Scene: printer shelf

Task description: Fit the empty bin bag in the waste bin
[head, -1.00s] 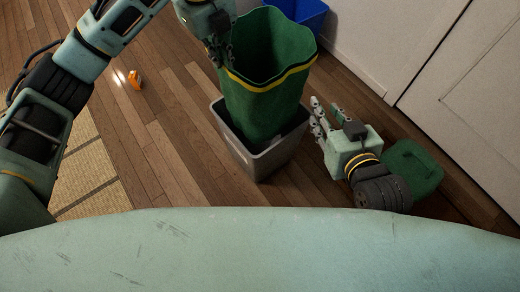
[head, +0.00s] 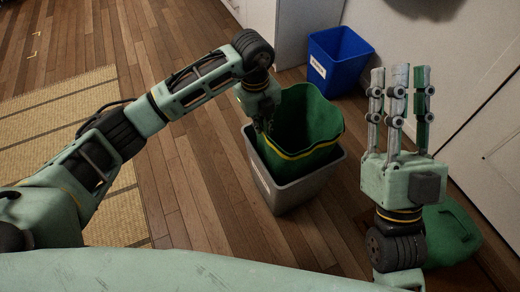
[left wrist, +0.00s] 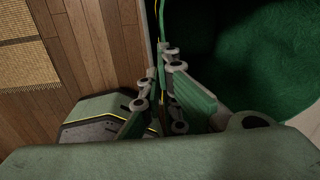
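The waste bin (head: 292,190) is a grey open box standing on the wooden floor. The green bin bag (head: 318,124) with a yellow band is inside it, its mouth open and its upper part standing above the bin rim. My left gripper (head: 268,128) is at the bag's left edge. In the left wrist view, my left gripper (left wrist: 160,90) has its fingers shut on the bag's rim, with green cloth between them; the dark bag interior (left wrist: 250,50) lies to the right. My right gripper (head: 400,75) is open and empty, fingers pointing up, right of the bin.
A blue bin (head: 338,62) with a white label stands behind, near the wall. A woven mat (head: 50,130) covers the floor at left. Wooden floor between is clear.

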